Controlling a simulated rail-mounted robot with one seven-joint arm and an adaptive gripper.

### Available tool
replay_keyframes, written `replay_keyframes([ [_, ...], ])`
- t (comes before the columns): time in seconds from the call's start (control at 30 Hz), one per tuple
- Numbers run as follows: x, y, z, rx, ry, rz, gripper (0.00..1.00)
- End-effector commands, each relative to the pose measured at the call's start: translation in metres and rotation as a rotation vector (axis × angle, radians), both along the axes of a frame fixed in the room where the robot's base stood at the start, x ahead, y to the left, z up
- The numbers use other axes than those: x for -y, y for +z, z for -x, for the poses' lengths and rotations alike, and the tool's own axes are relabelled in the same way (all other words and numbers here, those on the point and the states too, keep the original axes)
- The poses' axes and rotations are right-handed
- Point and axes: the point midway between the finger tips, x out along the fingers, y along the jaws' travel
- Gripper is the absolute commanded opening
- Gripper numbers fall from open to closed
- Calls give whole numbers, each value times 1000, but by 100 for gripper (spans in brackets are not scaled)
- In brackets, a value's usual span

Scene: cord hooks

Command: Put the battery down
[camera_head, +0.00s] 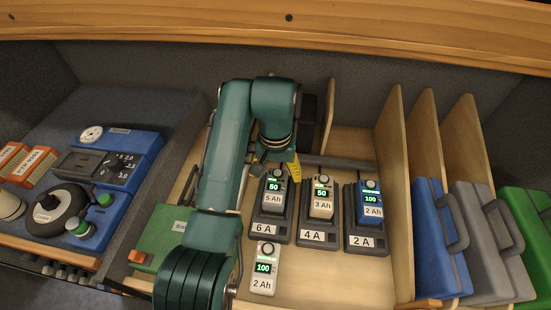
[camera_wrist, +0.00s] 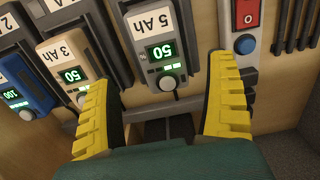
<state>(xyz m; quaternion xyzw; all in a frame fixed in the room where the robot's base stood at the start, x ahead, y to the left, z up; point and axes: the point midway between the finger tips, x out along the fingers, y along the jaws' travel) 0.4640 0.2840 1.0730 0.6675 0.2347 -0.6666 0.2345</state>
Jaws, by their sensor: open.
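My gripper (camera_head: 292,168) is open at the back of the charger row, partly hidden by my arm. In the wrist view its yellow fingers (camera_wrist: 160,72) are spread, with nothing held; the knobbed end of the 5 Ah battery (camera_wrist: 160,45) shows between and beyond the tips. That dark battery (camera_head: 273,198) sits in the 6 A charger (camera_head: 264,230) and reads 50. A cream 3 Ah battery (camera_head: 321,205) reading 50 is in the 4 A charger (camera_head: 318,237). A blue 2 Ah battery (camera_head: 371,207) reading 100 is in the 2 A charger (camera_head: 366,243). A pale 2 Ah battery (camera_head: 264,268) reading 100 is in front of the 6 A charger.
Wooden dividers (camera_head: 393,150) stand right of the chargers, then blue (camera_head: 438,235) and grey (camera_head: 485,230) cases. A red switch (camera_wrist: 248,12) shows in the wrist view. Bare wood (camera_head: 330,280) lies in front of the chargers.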

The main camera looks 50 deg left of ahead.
Motion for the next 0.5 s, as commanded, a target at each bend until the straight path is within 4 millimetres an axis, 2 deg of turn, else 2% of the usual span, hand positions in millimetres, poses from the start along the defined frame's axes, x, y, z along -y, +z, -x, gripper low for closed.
replay_keyframes([
  [0.2,0,40,0,1,0,-1,87],
  [0.33,0,52,0,-1,0,1,87],
  [0.5,0,54,0,-2,0,1,87],
])
